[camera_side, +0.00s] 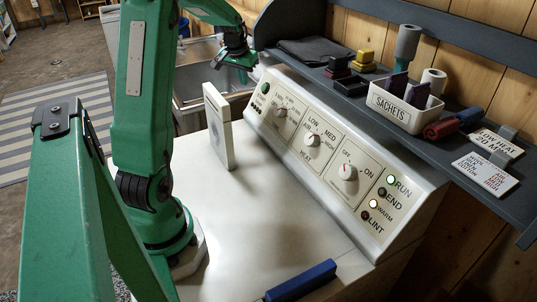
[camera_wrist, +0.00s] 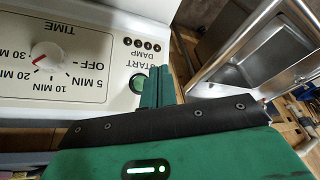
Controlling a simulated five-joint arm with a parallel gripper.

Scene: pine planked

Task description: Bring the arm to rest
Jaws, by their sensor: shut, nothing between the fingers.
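My green arm reaches over the white machine top in the side view. My gripper (camera_side: 238,66) hangs at the far end of the control panel (camera_side: 318,142), near the sink. In the wrist view my gripper (camera_wrist: 157,84) has its fingers shut together with nothing between them. The fingers overlap the panel's edge in that picture, just right of the green START button (camera_wrist: 138,83). Whether they touch the panel I cannot tell. The time dial (camera_wrist: 47,57) shows at the left of the wrist view.
A white upright slab (camera_side: 218,128) stands on the machine top. A metal sink (camera_side: 195,85) lies behind. The dark shelf (camera_side: 455,150) holds a SACHETS box (camera_side: 395,108), stamps and cards. A blue handle (camera_side: 300,282) lies at the front edge. The middle top is clear.

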